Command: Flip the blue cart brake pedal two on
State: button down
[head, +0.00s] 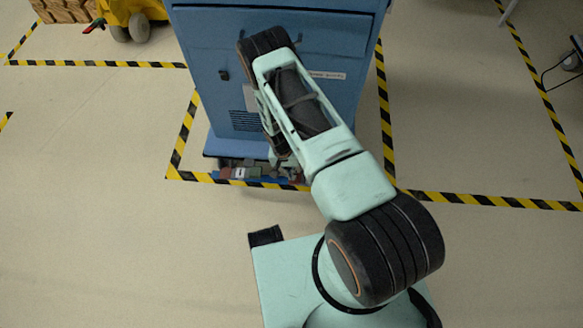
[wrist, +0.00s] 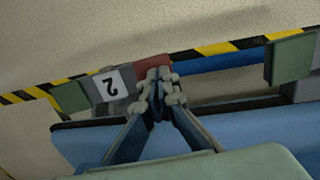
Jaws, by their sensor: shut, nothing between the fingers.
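The blue cart (head: 195,45) stands ahead of me, with a row of small pedals low at its front. The plate marked 2 (wrist: 112,84) shows upside down in the wrist view, between a green block (wrist: 70,97) and a dark red block (wrist: 153,66). In the head view this white plate (head: 240,173) is small, low on the cart. My gripper (wrist: 158,84) is shut and empty. Its tips overlap the red block in the wrist view; I cannot tell whether they touch it. In the head view my arm hides most of the gripper.
Another green block (wrist: 290,58) sits at the right in the wrist view, past a blue bar (wrist: 215,63). Yellow-black tape (head: 180,135) marks the floor around the cart. A yellow cart (head: 130,12) stands at the back left. The floor at left is clear.

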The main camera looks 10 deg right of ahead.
jog(key=shift+a+f+b, duration=0.1)
jog(key=shift+f+b, duration=0.25)
jog(key=shift+r, duration=0.1)
dwell(0.6)
jog(key=shift+w+r, duration=0.1)
jog(key=shift+r, duration=0.25)
notch_tip(320, 180, up, 13)
jog(key=a+p, duration=0.3)
jog(key=p, duration=0.1)
jog(key=shift+w+p, duration=0.4)
